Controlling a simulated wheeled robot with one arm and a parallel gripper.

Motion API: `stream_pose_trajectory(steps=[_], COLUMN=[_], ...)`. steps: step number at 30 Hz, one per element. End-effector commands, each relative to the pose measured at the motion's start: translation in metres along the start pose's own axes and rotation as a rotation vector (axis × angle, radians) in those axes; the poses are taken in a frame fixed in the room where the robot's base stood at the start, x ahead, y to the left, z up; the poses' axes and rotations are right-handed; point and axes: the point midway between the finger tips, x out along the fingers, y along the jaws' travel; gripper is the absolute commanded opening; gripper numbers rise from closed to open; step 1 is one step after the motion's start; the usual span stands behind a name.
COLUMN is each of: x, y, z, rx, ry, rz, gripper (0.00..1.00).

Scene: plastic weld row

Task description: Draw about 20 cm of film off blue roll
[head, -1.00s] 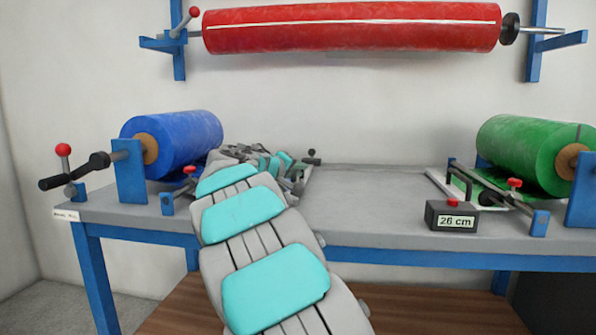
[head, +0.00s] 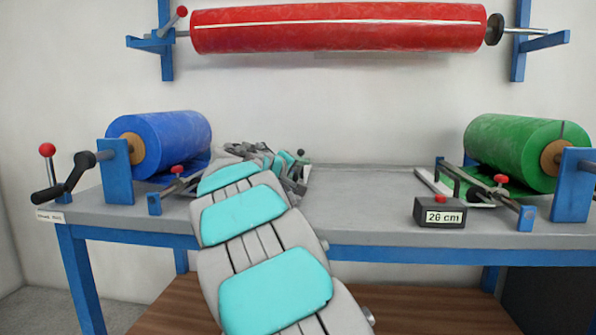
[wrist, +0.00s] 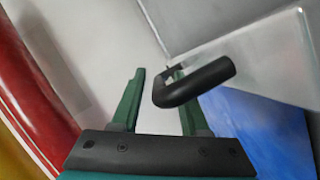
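The blue roll (head: 165,140) sits on its stand at the left of the bench, with a black crank (head: 68,180) at its left. In the head view my arm hides my gripper and most of the area right of the blue roll. In the wrist view my gripper (wrist: 160,72) is open, its green fingers apart. A black bent handle (wrist: 200,82) on a pale plate (wrist: 275,55) overlaps the right finger; its end reaches between the fingers. I cannot tell whether it touches. A flat blue surface (wrist: 258,125), perhaps blue film, lies beside the plate.
A green roll (head: 525,150) stands at the right, with a black display box (head: 440,212) reading "26 cm" before it. A red roll (head: 340,28) hangs on the wall above. The grey bench (head: 360,205) is clear in the middle.

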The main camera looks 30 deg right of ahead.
Motion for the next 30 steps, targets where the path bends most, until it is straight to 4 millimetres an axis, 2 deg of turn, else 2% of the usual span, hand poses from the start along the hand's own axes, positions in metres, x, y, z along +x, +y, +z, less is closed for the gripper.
stream_pose_trajectory(steps=[10,21,25,30], x=[-0.005,-0.061,-0.073,-0.078], y=[0.0,0.001,0.0,0.0], z=[-0.001,-0.001,0.0,0.0], rx=[-0.001,0.0,0.0,-0.001], ry=[0.002,0.003,0.0,-0.001], rz=[0.0,0.002,0.0,0.0], gripper=[0.47,0.47,0.47,0.47])
